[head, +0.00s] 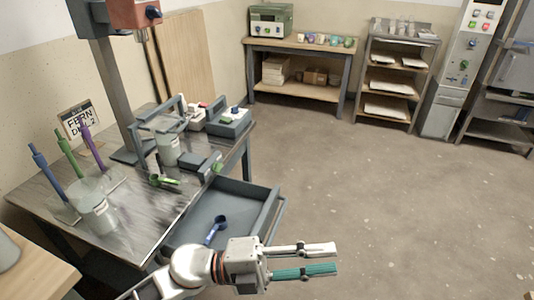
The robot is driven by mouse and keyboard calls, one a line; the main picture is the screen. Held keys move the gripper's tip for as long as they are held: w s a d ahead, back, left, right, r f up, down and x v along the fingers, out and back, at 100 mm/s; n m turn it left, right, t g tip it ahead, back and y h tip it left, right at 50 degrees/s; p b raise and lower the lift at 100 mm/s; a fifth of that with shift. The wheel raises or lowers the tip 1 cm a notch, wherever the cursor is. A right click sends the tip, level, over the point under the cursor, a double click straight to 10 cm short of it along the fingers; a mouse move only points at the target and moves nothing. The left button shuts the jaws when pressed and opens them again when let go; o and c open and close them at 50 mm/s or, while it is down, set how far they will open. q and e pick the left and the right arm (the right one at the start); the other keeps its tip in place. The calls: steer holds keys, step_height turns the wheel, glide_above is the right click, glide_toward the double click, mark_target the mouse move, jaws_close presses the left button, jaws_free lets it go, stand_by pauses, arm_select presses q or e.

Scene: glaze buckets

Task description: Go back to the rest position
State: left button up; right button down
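My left gripper (337,258) is in the head view at the lower middle, stretched out to the right over the floor. Its white finger and its teal finger lie apart with a gap between them, and nothing shows in the gap. It is in front of and to the right of the open grey drawer (272,222), clear of the workbench (150,222). My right gripper is not in view.
Two translucent buckets (95,212) (167,150) stand on the workbench, with blue, green and purple tools upright at its left. A blue scoop (215,231) lies in the drawer. Shelves (392,75) and a table (300,47) line the back wall. The floor at right is clear.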

arm_select(q)
steer(key=w+a+f+n+t+y+p, duration=0.1)
steer(key=w+a+f+n+t+y, duration=0.25)
steer(key=a+n+t, duration=0.55)
steer(key=w+a+f+n+t+y+p, duration=0.1)
steer(key=w+a+f+n+t+y, duration=0.2)
steer(key=w+a+n+t+y, duration=0.55)
steer(key=s+a+f+n+g+y, duration=0.1)
steer(key=s+a+f+n+g, duration=0.1)
steer(key=s+a+f+n, duration=0.2)
steer(key=s+a+f+n+g+y+p, duration=0.1)
steer(key=s+a+f+n+g+y, duration=0.1)
steer(key=s+a+f+n, duration=0.2)
steer(key=s+a+f+n+g+y+p, duration=0.1)
steer(key=s+a+f+n, duration=0.3)
steer(key=s+f, duration=0.5)
step_height(320, 180, down, 5)
steer(key=shift+s+a+f+g+y, duration=0.15)
steer(key=shift+s+a+g+y, duration=0.05)
steer(key=shift+g+y, duration=0.6)
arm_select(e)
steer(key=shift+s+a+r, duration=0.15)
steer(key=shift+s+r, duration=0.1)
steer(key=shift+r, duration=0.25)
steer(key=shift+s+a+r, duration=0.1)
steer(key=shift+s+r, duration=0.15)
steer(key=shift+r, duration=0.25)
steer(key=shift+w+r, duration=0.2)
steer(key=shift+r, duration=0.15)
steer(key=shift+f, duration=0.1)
